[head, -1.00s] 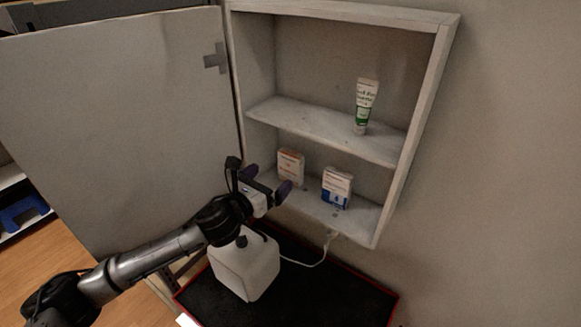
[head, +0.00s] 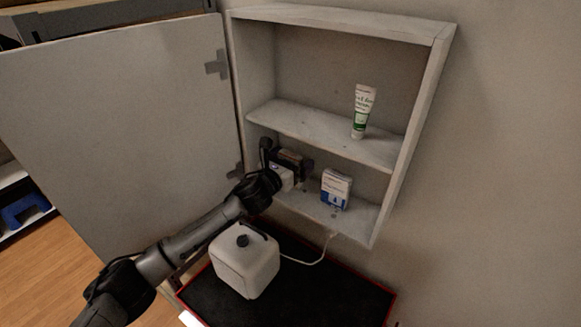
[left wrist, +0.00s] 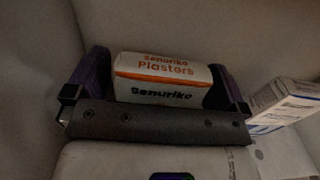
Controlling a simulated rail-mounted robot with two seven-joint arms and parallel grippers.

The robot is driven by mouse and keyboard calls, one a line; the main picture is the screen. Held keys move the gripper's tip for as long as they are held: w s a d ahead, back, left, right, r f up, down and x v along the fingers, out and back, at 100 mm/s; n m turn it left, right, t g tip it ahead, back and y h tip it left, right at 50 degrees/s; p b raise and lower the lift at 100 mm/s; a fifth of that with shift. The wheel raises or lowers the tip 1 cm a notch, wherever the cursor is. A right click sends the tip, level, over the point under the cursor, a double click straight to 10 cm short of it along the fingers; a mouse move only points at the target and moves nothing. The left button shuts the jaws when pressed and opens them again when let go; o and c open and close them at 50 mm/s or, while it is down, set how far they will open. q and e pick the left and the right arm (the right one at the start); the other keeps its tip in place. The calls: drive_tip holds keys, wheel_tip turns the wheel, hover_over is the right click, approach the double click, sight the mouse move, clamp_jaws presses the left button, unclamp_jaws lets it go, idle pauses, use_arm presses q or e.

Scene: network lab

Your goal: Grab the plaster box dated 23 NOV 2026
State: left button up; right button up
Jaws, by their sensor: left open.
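The orange-and-white plaster box (left wrist: 162,78) reads "Senuriko Plasters" in the left wrist view; no date is readable on it. It stands on the cabinet's bottom shelf, mostly hidden behind my gripper in the head view. My left gripper (head: 289,160) is open, with its purple fingers on either side of this box, and holds nothing firmly. A blue-and-white box (head: 336,188) stands to the right on the same shelf, and its side also shows in the left wrist view (left wrist: 285,104). Its small print is unreadable. My right gripper is not in view.
The wall cabinet (head: 445,60) has its door (head: 120,130) swung open at left. A green-and-white tube (head: 362,112) stands on the middle shelf (head: 300,124). Below, a white canister (head: 245,265) sits on a black, red-edged surface (head: 330,300); a white cable runs nearby.

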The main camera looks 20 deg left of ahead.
use_arm(q)
drive_tip(key=shift+w+d, duration=0.1)
drive_tip(key=shift+w, duration=0.35)
drive_tip(key=c, duration=0.9)
